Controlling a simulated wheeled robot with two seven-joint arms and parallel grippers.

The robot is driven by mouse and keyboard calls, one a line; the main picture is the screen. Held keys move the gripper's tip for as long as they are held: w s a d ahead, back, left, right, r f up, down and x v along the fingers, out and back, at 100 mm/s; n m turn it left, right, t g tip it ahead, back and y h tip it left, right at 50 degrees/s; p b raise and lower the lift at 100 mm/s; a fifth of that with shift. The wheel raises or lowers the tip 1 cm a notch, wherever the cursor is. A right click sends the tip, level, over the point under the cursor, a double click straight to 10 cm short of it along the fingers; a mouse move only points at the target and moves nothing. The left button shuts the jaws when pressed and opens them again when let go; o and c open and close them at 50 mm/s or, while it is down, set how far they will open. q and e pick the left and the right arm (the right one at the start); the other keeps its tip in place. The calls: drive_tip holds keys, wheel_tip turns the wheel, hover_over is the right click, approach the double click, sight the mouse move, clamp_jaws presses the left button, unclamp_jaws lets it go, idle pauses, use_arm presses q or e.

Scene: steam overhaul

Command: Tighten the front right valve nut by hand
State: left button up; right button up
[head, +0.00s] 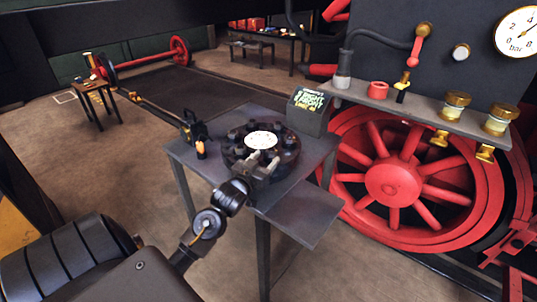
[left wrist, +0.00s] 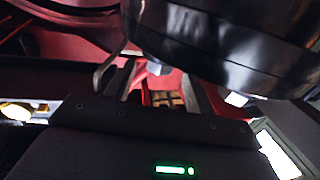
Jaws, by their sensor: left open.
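A dark round valve flange (head: 232,157) with several nuts around its rim and a white disc (head: 261,140) at its centre sits on a small grey table. My left gripper (head: 263,167) is over the flange's front edge, its fingers pointing away from me. In the left wrist view its two fingers (left wrist: 158,92) stand apart, so it is open. The front right nut is hard to pick out, close by or behind the fingers. I cannot tell whether a finger touches it. My right gripper is in neither view.
The grey table (head: 295,210) also holds a black tool with an orange part (head: 200,149) and a sign box (head: 308,110). A red locomotive wheel (head: 394,182) stands close on the right, under a shelf (head: 420,115) with brass fittings.

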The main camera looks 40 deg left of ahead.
sight(271, 153)
use_arm(q)
drive_tip(key=shift+x, duration=1)
drive_tip(key=shift+w, duration=0.35)
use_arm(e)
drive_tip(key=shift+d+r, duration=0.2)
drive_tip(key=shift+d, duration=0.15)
use_arm(q)
drive_tip(key=shift+c, duration=0.3)
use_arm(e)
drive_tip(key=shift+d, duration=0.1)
